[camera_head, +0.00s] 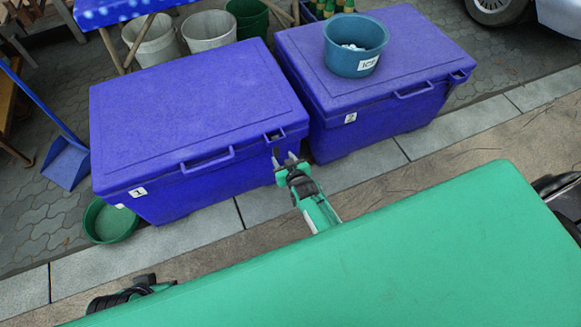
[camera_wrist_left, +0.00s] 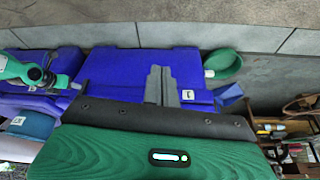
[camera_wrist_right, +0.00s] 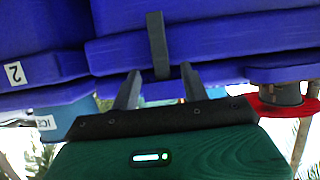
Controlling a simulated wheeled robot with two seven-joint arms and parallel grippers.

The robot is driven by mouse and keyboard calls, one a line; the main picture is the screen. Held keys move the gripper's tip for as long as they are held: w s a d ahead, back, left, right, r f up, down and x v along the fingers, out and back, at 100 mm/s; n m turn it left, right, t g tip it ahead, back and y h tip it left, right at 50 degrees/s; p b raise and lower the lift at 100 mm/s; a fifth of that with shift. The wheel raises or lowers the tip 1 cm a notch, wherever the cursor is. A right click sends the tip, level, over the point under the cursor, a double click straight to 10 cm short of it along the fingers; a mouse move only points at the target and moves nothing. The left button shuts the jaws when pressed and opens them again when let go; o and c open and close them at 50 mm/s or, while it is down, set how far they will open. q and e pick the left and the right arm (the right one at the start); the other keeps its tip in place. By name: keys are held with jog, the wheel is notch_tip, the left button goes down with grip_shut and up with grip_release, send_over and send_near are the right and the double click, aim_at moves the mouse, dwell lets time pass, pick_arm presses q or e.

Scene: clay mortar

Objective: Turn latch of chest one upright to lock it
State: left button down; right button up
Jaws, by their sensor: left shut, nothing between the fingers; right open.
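Chest one (camera_head: 190,95) is a blue chest with a closed lid and a "1" label, on the left in the head view. Its latch shows in the right wrist view as a narrow grey bar (camera_wrist_right: 157,45), roughly vertical in that picture, against the blue front. My right gripper (camera_head: 284,157) is open at the right end of the chest's front. In the right wrist view its two fingers (camera_wrist_right: 160,70) stand apart on either side of the bar's lower end; contact cannot be told. My left gripper (camera_wrist_left: 160,78) is shut and empty, away from the chest.
A second blue chest (camera_head: 420,110), labelled 2, stands close on the right with a blue ICE tub (camera_head: 355,62) on its lid. A green basin (camera_head: 108,224) and blue dustpan (camera_head: 66,165) lie left of chest one. A large green surface (camera_head: 400,250) fills the front.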

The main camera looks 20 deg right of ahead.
pick_arm(q)
jog(key=f, duration=0.2)
jog(key=f+p, duration=0.1)
jog(key=shift+w+f+g, duration=0.15)
jog(key=shift+w+g, duration=0.15)
jog(key=shift+w, duration=0.05)
pick_arm(e)
jog(key=v, duration=0.6)
jog(key=shift+s, duration=0.35)
jog(key=shift+r, duration=0.15)
pick_arm(q)
jog(key=shift+d, duration=0.1)
